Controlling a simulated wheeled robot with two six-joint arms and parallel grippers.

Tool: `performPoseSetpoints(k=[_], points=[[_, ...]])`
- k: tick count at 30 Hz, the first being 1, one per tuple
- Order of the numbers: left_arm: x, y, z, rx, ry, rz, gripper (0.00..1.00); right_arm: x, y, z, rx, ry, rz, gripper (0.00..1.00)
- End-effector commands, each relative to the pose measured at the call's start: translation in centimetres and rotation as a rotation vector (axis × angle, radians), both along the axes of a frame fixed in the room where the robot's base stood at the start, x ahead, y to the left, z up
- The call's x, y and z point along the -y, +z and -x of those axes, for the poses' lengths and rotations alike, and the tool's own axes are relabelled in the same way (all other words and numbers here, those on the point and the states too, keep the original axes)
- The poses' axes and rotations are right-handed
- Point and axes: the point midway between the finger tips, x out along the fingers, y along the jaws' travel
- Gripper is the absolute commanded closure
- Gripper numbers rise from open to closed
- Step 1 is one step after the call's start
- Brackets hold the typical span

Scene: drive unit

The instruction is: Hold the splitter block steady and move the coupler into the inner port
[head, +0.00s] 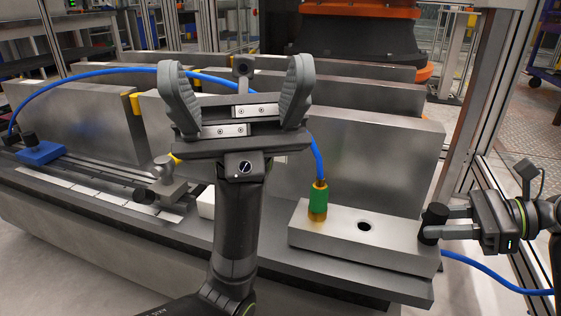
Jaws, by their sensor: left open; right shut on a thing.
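The splitter block (340,236) is a grey metal block on the front right of the metal bench. The coupler (318,199), green with brass ends and a blue hose on top, stands upright at the block's left end. An open dark port (365,226) shows near the middle of the block's top. My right gripper (440,224) is shut on the black knob (433,220) at the block's right end. My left gripper (239,75) is open and empty, raised with its fingers upward, left of the coupler. It hides part of the hose and the plates behind.
The blue hose (95,72) arches left to a blue clamp (40,152) on the bench rail. Upright steel plates (375,150) stand behind the block. A metal clamp with a knob (166,185) is left of my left arm. Another blue hose (480,268) runs off right.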

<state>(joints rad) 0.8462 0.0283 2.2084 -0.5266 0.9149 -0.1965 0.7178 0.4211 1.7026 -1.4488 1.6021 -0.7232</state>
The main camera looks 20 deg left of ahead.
Motion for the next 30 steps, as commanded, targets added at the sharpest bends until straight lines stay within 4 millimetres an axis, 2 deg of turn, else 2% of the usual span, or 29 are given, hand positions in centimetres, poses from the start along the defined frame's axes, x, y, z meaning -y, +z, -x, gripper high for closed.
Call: performPoseSetpoints(k=[3,6,10,14,15,19,21,25,27,30], points=[[2.9,-2.6,-3.3,0.146,0.232,-0.132,0.47,0.0,-0.1,0.0,-0.002,0.0,0.001,0.93],[4.6,-5.4,-6.8,0.274,0.405,-0.266,0.47,0.0,-0.1,0.0,-0.002,0.0,0.0,0.93],[5.1,-9.6,-12.1,0.434,0.6,-0.479,0.47,0.0,-0.1,0.0,-0.002,0.0,0.0,0.93],[3.1,-13.9,-17.6,0.576,0.749,-0.724,0.47,0.0,0.0,0.0,-0.002,0.0,0.0,0.93],[2.2,-15.0,-19.1,0.612,0.783,-0.801,0.47,0.0,0.0,0.0,-0.002,0.0,0.0,0.93],[-1.6,-18.1,-22.9,0.697,0.856,-1.025,0.47,0.0,0.0,0.0,-0.002,0.0,0.0,0.93],[-3.4,-19.2,-24.2,0.724,0.875,-1.117,0.47,0.0,0.0,0.0,-0.002,0.0,-0.001,0.93],[-5.8,-20.3,-25.5,0.749,0.89,-1.229,0.47,0.0,0.0,0.0,-0.002,0.0,-0.001,0.93],[-6.3,-20.7,-25.8,0.755,0.89,-1.258,0.47,0.0,0.0,0.0,-0.002,0.0,-0.001,0.93],[-6.0,-21.5,-25.9,0.757,0.889,-1.273,0.47,0.0,0.0,0.0,-0.002,0.0,-0.001,0.93]])
